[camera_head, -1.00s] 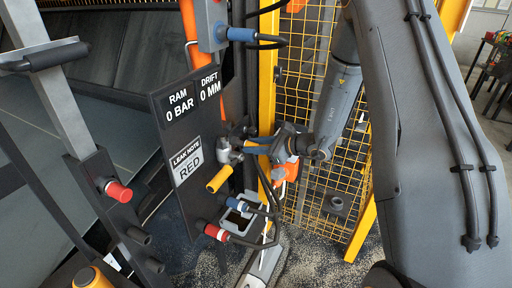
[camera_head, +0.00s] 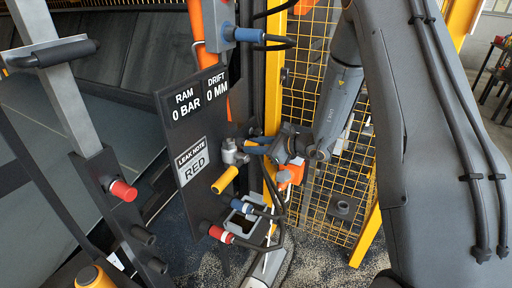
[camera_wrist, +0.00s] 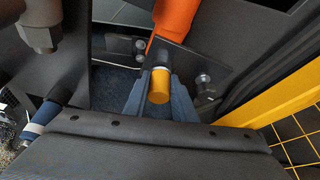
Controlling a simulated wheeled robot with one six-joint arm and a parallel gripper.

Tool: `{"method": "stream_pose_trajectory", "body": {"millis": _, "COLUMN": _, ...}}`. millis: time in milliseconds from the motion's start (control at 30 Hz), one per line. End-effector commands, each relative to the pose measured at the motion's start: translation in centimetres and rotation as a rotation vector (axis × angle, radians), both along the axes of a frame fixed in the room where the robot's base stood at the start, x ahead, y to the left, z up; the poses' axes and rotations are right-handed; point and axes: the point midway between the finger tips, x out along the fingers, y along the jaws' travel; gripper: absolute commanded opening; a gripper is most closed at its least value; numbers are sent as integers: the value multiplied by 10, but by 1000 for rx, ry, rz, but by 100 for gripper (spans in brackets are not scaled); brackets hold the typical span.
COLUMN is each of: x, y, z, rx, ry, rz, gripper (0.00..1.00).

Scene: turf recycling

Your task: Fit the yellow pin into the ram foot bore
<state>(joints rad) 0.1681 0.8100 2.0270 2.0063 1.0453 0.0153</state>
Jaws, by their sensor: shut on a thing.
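The yellow pin (camera_wrist: 159,88) is in the wrist view, held between the two blue fingers of my gripper (camera_wrist: 158,98). Its far end meets or overlaps a dark bracket plate (camera_wrist: 190,62) below an orange ram tube (camera_wrist: 173,18). I take this bracket for the ram foot. The bore is hidden behind the pin, and I cannot tell whether the pin's tip is in it. In the head view my gripper (camera_head: 256,147) is behind the right edge of the gauge panel, and the pin cannot be made out there.
The gauge panel (camera_head: 165,106) reads 0 bar and 0 mm, with a red leak note. A valve with a yellow handle (camera_head: 225,180) and a red-capped hose (camera_head: 220,234) stick out near my gripper. A yellow mesh guard (camera_head: 335,205) stands behind and to the right.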

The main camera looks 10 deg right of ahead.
Motion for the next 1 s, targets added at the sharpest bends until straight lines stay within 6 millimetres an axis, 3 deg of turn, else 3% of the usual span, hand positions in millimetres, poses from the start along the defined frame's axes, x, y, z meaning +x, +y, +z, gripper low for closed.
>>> {"method": "stream_pose_trajectory", "body": {"millis": 300, "x": 5, "y": 6, "z": 0, "rx": 0, "ry": -1, "rz": 1, "gripper": 0}}
{"method": "stream_pose_trajectory", "body": {"millis": 333, "x": 4, "y": 6, "z": 0, "rx": 0, "ry": -2, "rz": 0, "gripper": 29}}
{"method": "stream_pose_trajectory", "body": {"millis": 433, "x": 4, "y": 5, "z": 0, "rx": 1, "ry": -1, "rz": -1, "gripper": 46}}
{"method": "stream_pose_trajectory", "body": {"millis": 767, "x": 3, "y": 3, "z": 1, "rx": 1, "ry": 0, "rz": -1, "gripper": 46}}
{"method": "stream_pose_trajectory", "body": {"millis": 1000, "x": -17, "y": -19, "z": 12, "rx": 0, "ry": -1, "rz": -4, "gripper": 46}}
